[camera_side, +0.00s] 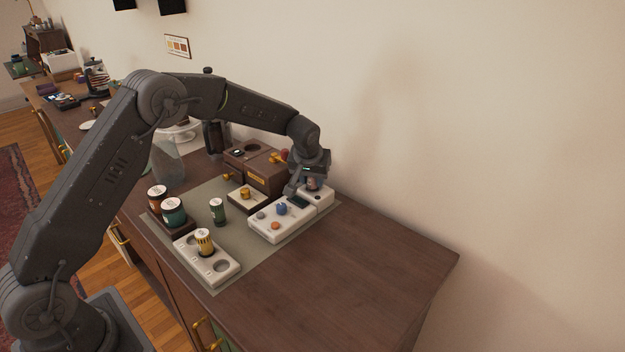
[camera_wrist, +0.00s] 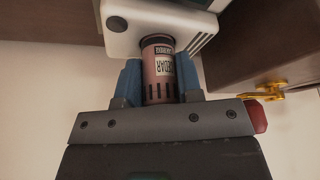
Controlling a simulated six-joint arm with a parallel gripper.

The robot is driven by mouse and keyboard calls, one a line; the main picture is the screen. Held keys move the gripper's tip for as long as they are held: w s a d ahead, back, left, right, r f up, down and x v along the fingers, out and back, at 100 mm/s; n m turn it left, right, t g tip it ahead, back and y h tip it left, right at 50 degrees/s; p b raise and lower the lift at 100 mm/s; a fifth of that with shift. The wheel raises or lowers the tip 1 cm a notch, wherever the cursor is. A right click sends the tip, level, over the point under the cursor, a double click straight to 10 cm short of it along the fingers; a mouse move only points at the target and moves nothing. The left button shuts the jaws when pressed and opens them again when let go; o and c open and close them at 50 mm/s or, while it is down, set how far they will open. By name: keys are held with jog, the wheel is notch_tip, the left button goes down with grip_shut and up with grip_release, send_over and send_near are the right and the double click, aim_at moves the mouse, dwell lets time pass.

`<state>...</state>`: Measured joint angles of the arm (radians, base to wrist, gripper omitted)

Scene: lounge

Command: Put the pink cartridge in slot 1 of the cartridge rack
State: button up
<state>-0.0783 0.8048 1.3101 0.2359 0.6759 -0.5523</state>
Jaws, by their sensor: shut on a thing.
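The pink cartridge (camera_wrist: 159,70) has a white label, and my gripper (camera_wrist: 160,84) is shut on it with a blue fingertip on each side. Its far end meets a round opening in a white housing (camera_wrist: 122,18); how deep it sits I cannot tell. In the side view my gripper (camera_side: 310,181) is at the far right part of the white console (camera_side: 268,232), and the cartridge is mostly hidden there. The white cartridge rack (camera_side: 217,279) lies at the mat's front edge, with a yellow cartridge (camera_side: 204,240) upright in its middle and an empty round slot to the right of it.
The console carries a blue knob (camera_side: 281,209) and an orange button (camera_side: 275,226). A dark green cartridge (camera_side: 217,211) stands on the mat (camera_side: 237,235). Two larger jars (camera_side: 174,212) stand at left. The right tabletop (camera_side: 375,260) is clear.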

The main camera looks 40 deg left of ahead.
notch_tip(320, 180, up, 9)
jog(key=shift+f, duration=0.1)
jog(key=s+a+f+n+g+y, duration=0.1)
jog(key=s+a+n, duration=0.25)
jog(key=s, duration=0.65)
jog(key=s+a+f+n+g+y, duration=0.1)
jog(key=s+a+n+g, duration=0.3)
jog(key=s, duration=0.7)
jog(key=s+a+f+n+t+y, duration=0.15)
jog(key=s+n, duration=0.35)
jog(key=s, duration=0.5)
jog(key=shift+m+h, duration=0.25)
jog(key=shift+h, duration=0.2)
jog(key=shift+w+f, duration=0.1)
jog(key=shift+f, duration=2.85)
jog(key=shift+f, duration=1)
jog(key=o, duration=1)
